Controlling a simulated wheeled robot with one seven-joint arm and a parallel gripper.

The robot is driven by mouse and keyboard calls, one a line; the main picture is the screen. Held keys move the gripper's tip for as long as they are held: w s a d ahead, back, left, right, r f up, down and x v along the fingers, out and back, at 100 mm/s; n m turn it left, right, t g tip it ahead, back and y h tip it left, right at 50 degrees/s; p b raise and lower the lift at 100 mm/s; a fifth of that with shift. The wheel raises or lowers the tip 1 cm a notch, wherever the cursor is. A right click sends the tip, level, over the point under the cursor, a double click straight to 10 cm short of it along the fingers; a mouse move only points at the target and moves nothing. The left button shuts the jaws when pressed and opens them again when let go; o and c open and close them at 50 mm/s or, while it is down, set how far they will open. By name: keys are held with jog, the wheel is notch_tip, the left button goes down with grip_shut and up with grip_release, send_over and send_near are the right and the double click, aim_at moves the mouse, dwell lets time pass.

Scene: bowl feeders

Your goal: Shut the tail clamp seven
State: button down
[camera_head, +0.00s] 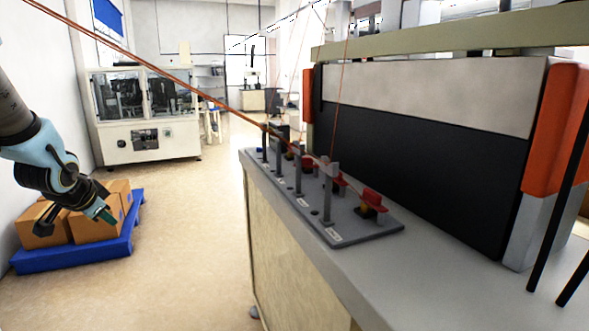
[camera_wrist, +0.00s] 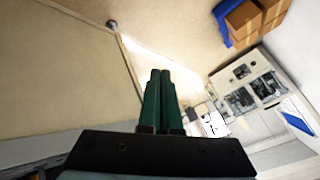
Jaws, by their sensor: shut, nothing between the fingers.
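A grey clamp plate (camera_head: 365,235) lies on the bench at the centre of the head view. It carries a row of dark posts and several red-topped clamps. The nearest red clamp (camera_head: 373,200) stands at the plate's right end, and another red clamp (camera_head: 338,183) is beside a post. The labels are too small to read, so I cannot tell which clamp is seven or its lever state. My gripper (camera_head: 106,216) hangs at the left, well apart from the plate. Its green fingers (camera_wrist: 160,73) are together and empty in the wrist view; no clamp shows there.
Orange lines (camera_head: 190,88) run from the upper left to the posts. A machine with an orange-edged housing (camera_head: 430,160) stands behind the plate. Cardboard boxes (camera_head: 88,222) sit on a blue pallet (camera_head: 80,258) below my gripper. The floor between pallet and bench (camera_head: 290,290) is clear.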

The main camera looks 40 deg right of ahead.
jog(key=d+r+m+h+b, duration=0.1)
jog(key=d+m+h, duration=0.75)
jog(key=d, duration=1.25)
jog(key=s+d+r+m+g+h, duration=0.1)
jog(key=s+d+m+g+h, duration=0.1)
jog(key=s+d+m+g, duration=0.3)
jog(key=s+d+r+m+g+h+b, duration=0.1)
jog(key=s+d+r+m+g+h, duration=0.1)
jog(key=s+d+m, duration=0.4)
jog(key=d+m+g+h, duration=0.1)
jog(key=d+m+g, duration=0.1)
jog(key=d+m, duration=0.1)
jog(key=shift+s+d+r+m+g, duration=0.2)
jog(key=shift+d+m+g, duration=0.2)
jog(key=shift+d, duration=0.45)
jog(key=p, duration=0.4)
send_near(306, 160)
jog(key=s+d, duration=0.2)
jog(key=s, duration=0.1)
jog(key=shift+s, duration=0.2)
jog(key=w+d, duration=0.1)
jog(key=w+d+p, duration=0.1)
jog(key=d, duration=0.1)
jog(key=shift+d, duration=0.15)
jog(key=shift+w+d+f, duration=0.1)
jog(key=shift+w+d, duration=0.1)
